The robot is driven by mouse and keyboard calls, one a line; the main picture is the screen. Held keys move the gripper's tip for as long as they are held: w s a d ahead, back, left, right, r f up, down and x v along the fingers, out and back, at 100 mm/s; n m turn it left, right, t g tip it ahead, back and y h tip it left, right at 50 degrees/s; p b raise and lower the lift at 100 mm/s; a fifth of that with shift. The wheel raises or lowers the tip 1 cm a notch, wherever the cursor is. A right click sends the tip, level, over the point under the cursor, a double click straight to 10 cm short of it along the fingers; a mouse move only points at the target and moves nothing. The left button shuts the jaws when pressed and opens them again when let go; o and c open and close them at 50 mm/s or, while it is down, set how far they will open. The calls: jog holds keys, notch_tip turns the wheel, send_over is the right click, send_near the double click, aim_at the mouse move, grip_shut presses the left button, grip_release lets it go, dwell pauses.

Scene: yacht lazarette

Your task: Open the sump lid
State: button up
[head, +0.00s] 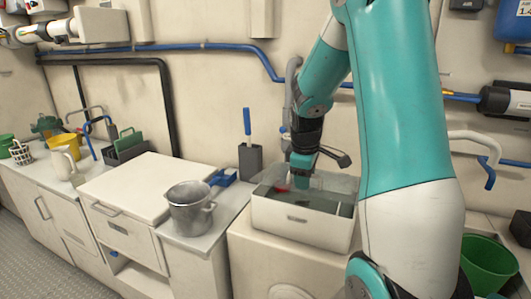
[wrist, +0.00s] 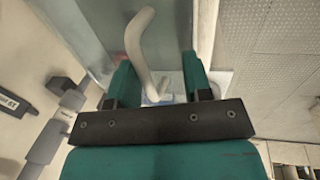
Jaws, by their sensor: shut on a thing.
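The sump looks like a white box (head: 300,222) on a white cabinet in the head view, with a clear greyish lid (head: 338,183) at its top. How far the lid is raised, I cannot tell. My gripper (head: 300,178) points down at the box top, with a small red patch beside it. In the wrist view my gripper (wrist: 158,82) has its teal fingers on either side of a pale curved handle (wrist: 138,42) and is shut on it. A greenish translucent panel (wrist: 90,35), probably the lid, shows behind the handle. The fingertips are partly hidden.
A metal pot (head: 189,210) and a grey holder (head: 250,160) with a blue-handled tool stand left of the box. A green bucket (head: 486,262) is at the lower right. Blue pipe (head: 230,47) runs along the wall behind. My arm hides the area right of the box.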

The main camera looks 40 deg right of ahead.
jog(key=p+v, duration=0.1)
jog(key=v, duration=1.4)
jog(key=w+a+y, duration=0.1)
jog(key=a, duration=0.8)
jog(key=shift+a+n+t+p, duration=0.3)
jog(key=shift+a+n+p, duration=0.05)
jog(key=shift+n+p, duration=0.05)
